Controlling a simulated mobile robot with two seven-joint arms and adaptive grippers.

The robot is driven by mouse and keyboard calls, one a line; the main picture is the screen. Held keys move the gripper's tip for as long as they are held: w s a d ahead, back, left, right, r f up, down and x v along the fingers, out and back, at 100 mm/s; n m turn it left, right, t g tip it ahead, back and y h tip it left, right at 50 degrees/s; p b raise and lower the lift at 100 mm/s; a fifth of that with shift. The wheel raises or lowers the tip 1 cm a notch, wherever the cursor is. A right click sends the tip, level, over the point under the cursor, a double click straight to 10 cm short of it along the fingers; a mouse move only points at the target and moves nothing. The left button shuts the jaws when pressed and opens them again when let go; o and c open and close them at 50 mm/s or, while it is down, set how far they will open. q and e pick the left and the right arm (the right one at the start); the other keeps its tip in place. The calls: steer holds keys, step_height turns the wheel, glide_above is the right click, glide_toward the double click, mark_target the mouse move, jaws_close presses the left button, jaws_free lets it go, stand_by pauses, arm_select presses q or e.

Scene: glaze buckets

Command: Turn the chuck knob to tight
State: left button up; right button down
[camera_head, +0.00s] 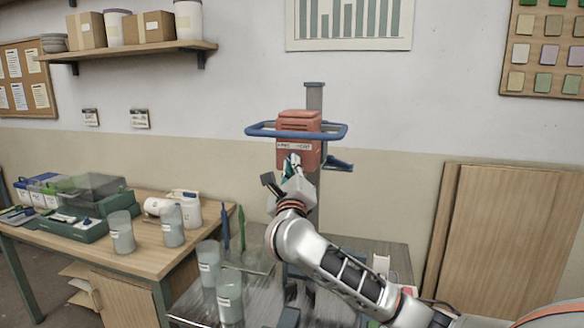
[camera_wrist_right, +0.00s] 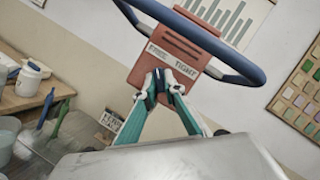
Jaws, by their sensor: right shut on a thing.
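The red mixer head (camera_head: 299,125) stands on a grey column, with a blue ring handle around it. Its label strip reads FREE on the left and TIGHT on the right in the right wrist view (camera_wrist_right: 172,59). My right gripper (camera_head: 293,160) reaches up to the front of the head, just below the label. In the wrist view its teal fingers (camera_wrist_right: 160,84) are closed together on the small dark chuck knob, which is mostly hidden between the fingertips. Which way the knob points cannot be told. My left gripper is not in view.
Grey buckets (camera_head: 229,296) stand on the metal table below the mixer, left of my right arm. A wooden table (camera_head: 154,258) with jars and a green case is at the left. Wooden boards (camera_head: 510,228) lean on the wall at the right.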

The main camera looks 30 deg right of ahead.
arm_select(q)
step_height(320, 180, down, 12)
steer(key=b, duration=1.4)
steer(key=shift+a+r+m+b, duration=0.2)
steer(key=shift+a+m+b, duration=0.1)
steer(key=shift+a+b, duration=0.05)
arm_select(e)
steer(key=m+g+h, duration=0.2)
steer(key=m+g, duration=0.1)
steer(key=m, duration=0.5)
steer(key=m+g+h, duration=0.3)
steer(key=m, duration=0.5)
steer(key=m+g+h, duration=0.2)
steer(key=m+g, duration=0.1)
steer(key=m, duration=0.6)
steer(key=shift+w+a+r+h, duration=0.25)
steer(key=shift+w+a+h, duration=0.05)
steer(key=shift+w+a, duration=0.05)
